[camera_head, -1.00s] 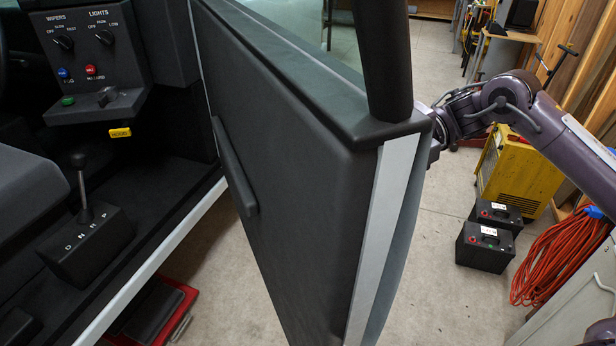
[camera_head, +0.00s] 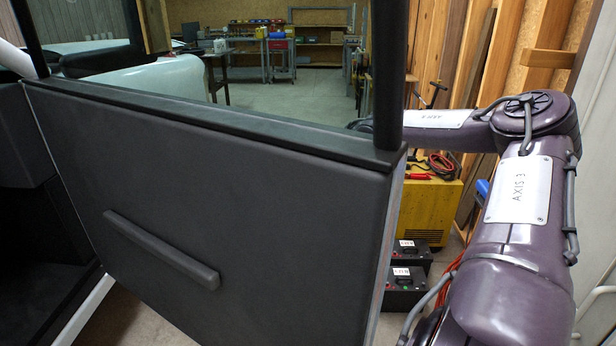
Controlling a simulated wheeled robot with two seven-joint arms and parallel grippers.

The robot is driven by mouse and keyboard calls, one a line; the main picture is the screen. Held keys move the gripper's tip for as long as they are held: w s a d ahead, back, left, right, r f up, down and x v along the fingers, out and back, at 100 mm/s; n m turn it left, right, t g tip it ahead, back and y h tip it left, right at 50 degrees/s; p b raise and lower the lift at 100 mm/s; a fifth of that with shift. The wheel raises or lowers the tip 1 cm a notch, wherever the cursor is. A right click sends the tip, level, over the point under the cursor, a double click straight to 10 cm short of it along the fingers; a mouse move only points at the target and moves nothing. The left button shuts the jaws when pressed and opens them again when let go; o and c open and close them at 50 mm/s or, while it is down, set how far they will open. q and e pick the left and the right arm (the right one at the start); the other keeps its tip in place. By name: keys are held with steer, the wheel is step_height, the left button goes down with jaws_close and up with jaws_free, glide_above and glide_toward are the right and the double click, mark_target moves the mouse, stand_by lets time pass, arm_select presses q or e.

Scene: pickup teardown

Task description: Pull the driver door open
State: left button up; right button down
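The driver door (camera_head: 230,210) stands swung open in the head view, its dark inner panel facing me. A long armrest-like pull bar (camera_head: 160,248) runs slantwise across the panel. The window frame rises above it, and the workshop shows through the glass. My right arm comes in from the right and passes behind the door's free edge. My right gripper is hidden behind the door, so I cannot see whether it holds the outer handle. My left gripper is not in view.
A yellow machine (camera_head: 429,205) and two black batteries (camera_head: 404,287) stand on the floor beyond the door's edge. Wooden boards lean along the right wall. The dark cab opening is at the far left. Shelves and carts stand far back.

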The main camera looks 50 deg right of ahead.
steer(key=shift+d, duration=0.2)
stand_by(0.3)
steer(key=c, duration=1.4)
jaws_free()
steer(key=shift+w, duration=0.1)
